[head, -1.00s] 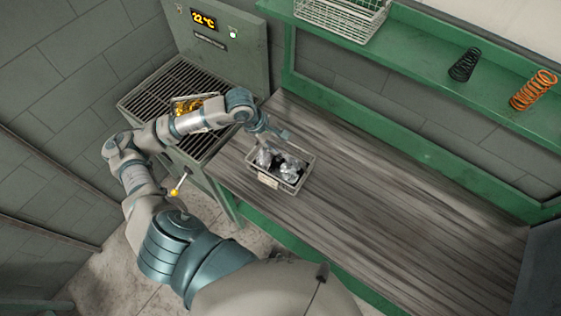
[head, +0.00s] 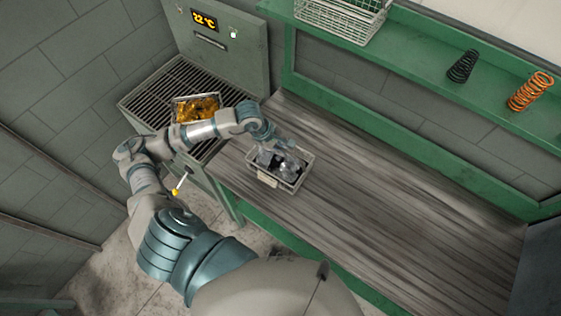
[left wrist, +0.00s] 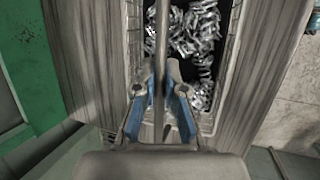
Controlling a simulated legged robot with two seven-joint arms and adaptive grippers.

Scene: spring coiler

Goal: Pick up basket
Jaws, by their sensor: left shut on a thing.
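A small wire basket (head: 301,176) of silvery coil springs stands on the grey wooden worktop, with a pale tag on its front side. My left gripper (head: 286,149) is over it, coming from the upper left. In the left wrist view the blue-sided fingers of the left gripper (left wrist: 161,72) are closed on a thin metal bar that spans above the springs, apparently the basket's handle. The basket's wire side (left wrist: 233,50) shows there too. The gripper's fingertips are small and partly hidden in the head view. My right gripper is not in view.
A second basket (head: 176,112) with orange-gold pieces sits on the dark grille (head: 145,101) at left. A green shelf (head: 420,62) behind holds an empty wire basket (head: 340,22), a black spring (head: 462,66) and an orange spring (head: 530,92). The worktop's right side is clear.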

